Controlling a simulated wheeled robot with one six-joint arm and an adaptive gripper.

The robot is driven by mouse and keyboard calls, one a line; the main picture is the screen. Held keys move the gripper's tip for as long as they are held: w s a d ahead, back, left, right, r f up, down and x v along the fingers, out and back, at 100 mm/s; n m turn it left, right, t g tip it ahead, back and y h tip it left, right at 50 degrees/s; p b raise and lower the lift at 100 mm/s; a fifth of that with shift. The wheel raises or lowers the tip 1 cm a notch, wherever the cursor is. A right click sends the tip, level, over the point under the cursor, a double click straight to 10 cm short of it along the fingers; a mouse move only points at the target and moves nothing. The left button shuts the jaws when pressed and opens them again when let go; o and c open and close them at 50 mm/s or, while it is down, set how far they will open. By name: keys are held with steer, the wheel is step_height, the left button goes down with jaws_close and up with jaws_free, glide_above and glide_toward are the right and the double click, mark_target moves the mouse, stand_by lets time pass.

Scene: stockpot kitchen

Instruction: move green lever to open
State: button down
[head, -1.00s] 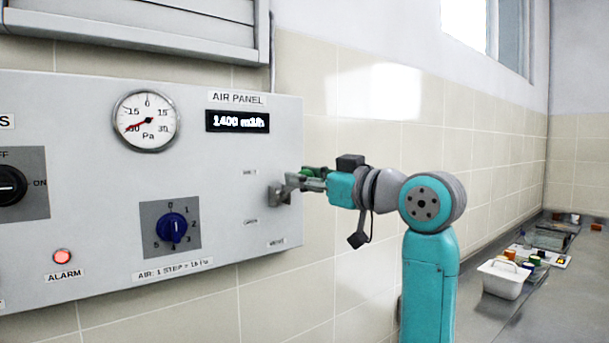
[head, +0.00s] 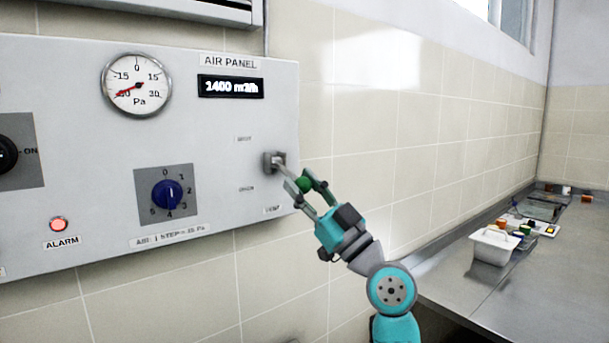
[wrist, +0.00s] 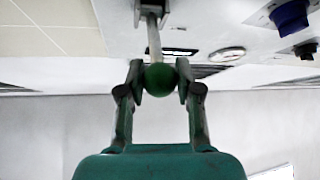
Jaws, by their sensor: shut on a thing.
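The green lever is a grey rod with a green ball knob (head: 304,185) at its end. It sticks out from a grey mount (head: 274,162) at the right side of the air panel and slopes down to the right in the head view. My gripper (head: 305,186) is shut on the green knob, with a finger on each side. In the wrist view the knob (wrist: 160,79) sits between both fingertips and the rod (wrist: 154,40) runs up to the mount. Several small labels stand beside the lever; their text is too blurred to read surely.
The air panel (head: 110,190) carries a gauge (head: 136,85), a display reading about 1400 (head: 231,86), a blue knob (head: 167,194) and a lit red alarm lamp (head: 57,224). A counter (head: 450,275) with a white tub (head: 494,246) and small items lies at right.

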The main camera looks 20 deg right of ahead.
steer(key=shift+w+a+f, duration=0.1)
steer(key=shift+w+f, duration=0.15)
steer(key=shift+f, duration=0.35)
steer(key=shift+w+a+f, duration=0.1)
steer(key=shift+w+f, duration=0.15)
steer(key=shift+f, duration=0.3)
steer(key=c, duration=0.8)
jaws_free()
steer(key=v, duration=1.2)
